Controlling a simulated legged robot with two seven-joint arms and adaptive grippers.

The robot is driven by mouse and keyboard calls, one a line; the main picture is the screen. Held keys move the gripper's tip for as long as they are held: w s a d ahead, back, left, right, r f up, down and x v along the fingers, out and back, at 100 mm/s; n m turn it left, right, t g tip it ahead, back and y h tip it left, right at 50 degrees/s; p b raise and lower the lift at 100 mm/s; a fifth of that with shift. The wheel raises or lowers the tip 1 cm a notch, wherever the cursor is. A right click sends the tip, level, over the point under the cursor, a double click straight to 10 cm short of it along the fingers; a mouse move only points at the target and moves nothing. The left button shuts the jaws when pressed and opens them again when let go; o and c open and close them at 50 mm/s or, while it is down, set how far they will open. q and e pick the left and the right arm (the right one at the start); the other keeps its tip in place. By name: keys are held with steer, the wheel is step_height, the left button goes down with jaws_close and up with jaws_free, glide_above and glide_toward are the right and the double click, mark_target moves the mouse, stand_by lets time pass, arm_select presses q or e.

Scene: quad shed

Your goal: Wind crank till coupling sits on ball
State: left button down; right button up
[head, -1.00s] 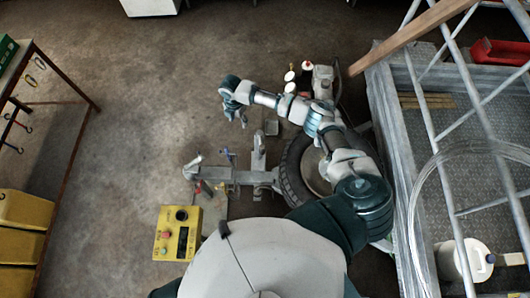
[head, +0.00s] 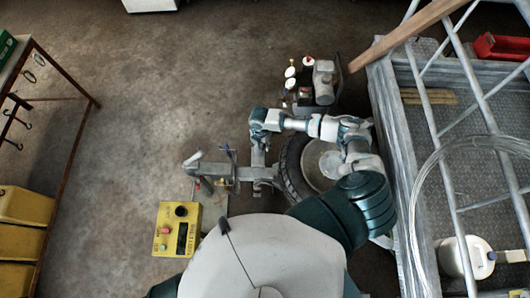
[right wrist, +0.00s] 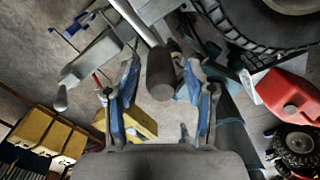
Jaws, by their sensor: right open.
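My right gripper (head: 258,142) is open above the trailer's grey drawbar (head: 222,174), left of the tyre. In the right wrist view a dark grey cylinder, seemingly the crank's grip (right wrist: 160,84), shows between the spread fingers (right wrist: 162,70); I cannot tell whether they touch it. The coupling (head: 193,162) is at the drawbar's left end. The grey piece left of the fingers in the right wrist view, seemingly the coupling (right wrist: 88,63), lies near a blue handle (right wrist: 75,25). The ball is hidden or cannot be made out. My left gripper is out of view.
A yellow control box (head: 177,230) stands at the coupling's lower left. The tyre (head: 292,168) and grey metal trailer frame (head: 393,150) are at right. A machine with white caps (head: 323,82) stands beyond. A rack (head: 68,170) is at left. The floor between is clear.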

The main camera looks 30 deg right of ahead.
steer(key=shift+f+p, duration=0.1)
steer(key=shift+p, duration=0.25)
stand_by(0.3)
steer(key=shift+w+a, duration=0.1)
jaws_close()
